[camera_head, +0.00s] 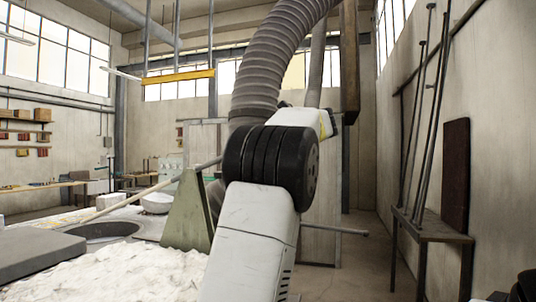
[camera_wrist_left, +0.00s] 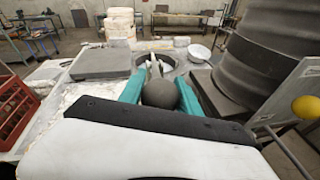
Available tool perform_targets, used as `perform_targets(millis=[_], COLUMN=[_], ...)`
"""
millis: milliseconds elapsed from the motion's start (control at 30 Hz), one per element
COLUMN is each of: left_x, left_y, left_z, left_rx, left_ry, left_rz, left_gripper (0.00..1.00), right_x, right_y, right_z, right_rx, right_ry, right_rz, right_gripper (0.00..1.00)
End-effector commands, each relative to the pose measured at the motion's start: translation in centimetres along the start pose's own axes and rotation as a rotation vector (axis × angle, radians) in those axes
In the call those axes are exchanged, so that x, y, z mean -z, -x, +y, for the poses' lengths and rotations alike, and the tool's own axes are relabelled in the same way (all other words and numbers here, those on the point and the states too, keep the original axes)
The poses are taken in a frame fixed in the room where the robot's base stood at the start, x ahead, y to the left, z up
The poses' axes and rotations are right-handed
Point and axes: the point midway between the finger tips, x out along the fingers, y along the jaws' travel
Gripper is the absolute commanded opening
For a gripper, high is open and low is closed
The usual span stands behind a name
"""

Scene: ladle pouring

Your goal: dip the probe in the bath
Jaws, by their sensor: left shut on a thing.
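My left gripper (camera_wrist_left: 160,92) has teal fingers shut on a dark round ball, which looks like the grip end of the probe (camera_wrist_left: 155,66). The pale shaft runs away from the fingers toward the bath (camera_wrist_left: 178,70), a round dark opening. In the head view my left arm stands in the middle and hides its gripper. I cannot tell whether the tip is above or inside the bath. My right gripper is out of view.
A grey slab (camera_head: 35,250) lies left of the bath, with white rough material (camera_head: 120,275) in front. A green triangular plate (camera_head: 186,215) and a white bowl (camera_head: 157,203) stand close by. A large ribbed duct (camera_head: 275,60) hangs above. A red crate (camera_wrist_left: 14,108) is at the left.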

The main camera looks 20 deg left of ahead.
Motion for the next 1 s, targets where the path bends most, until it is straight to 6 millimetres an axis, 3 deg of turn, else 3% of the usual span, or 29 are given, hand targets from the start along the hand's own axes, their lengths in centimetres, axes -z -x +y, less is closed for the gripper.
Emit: perform_targets(millis=[400, 800, 833, 933, 1000], left_x=[-4.0, -4.5, -4.5, -4.5, -4.4], left_y=[-1.1, -1.3, -1.3, -1.3, -1.3], left_z=[1.3, 1.4, 1.4, 1.4, 1.4], left_rx=[0.002, 0.002, 0.002, 0.002, 0.002], left_ry=[0.005, 0.002, 0.002, 0.002, 0.002], left_rz=[0.004, 0.004, 0.004, 0.005, 0.005], left_gripper=[0.00, 0.00, 0.41, 0.60, 0.60], right_x=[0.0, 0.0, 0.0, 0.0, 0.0], right_y=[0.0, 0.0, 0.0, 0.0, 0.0], right_z=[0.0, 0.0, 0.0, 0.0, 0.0], right_rx=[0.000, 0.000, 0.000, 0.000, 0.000], right_ry=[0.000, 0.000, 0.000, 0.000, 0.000], right_rz=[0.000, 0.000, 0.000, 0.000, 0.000], right_gripper=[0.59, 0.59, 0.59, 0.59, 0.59])
